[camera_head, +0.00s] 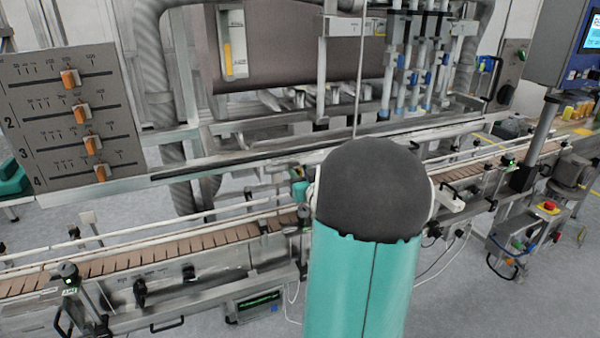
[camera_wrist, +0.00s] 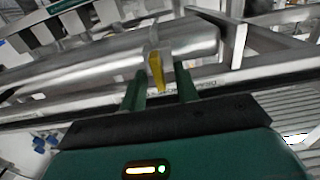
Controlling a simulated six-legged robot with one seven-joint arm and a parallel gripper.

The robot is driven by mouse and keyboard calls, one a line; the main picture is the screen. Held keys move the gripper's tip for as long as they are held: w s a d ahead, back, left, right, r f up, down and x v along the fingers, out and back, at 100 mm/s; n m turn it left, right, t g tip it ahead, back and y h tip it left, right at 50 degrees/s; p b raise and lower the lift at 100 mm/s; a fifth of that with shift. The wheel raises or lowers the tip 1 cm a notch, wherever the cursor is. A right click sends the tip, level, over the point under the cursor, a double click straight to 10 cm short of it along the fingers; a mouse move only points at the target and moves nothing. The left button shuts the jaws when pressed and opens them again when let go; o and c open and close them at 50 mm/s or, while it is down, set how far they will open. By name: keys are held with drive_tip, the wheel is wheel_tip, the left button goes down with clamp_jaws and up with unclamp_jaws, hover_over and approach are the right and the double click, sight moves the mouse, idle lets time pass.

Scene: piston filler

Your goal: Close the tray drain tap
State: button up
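In the wrist view a yellow tap handle (camera_wrist: 156,72) stands roughly upright in front of a shiny steel pipe or tray body (camera_wrist: 100,65). Small dark lettering shows on the rail to its right, too blurred to read surely. My gripper (camera_wrist: 161,76) has two green fingers spread apart, one on each side of the handle in the picture. Gaps show between the handle and both fingers, so it is not clamped. I cannot tell how deep the handle lies between them. In the head view my arm hides the tap and most of my gripper.
Steel rails cross the wrist view close to the fingers. In the head view a conveyor (camera_head: 150,254) runs across the front, with a slider panel (camera_head: 72,115) at left. Filling nozzles (camera_head: 415,75) stand behind, and a red emergency button (camera_head: 549,206) is at right.

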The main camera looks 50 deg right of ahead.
drive_tip(key=shift+w+d, duration=0.1)
drive_tip(key=shift+w, duration=0.15)
clamp_jaws()
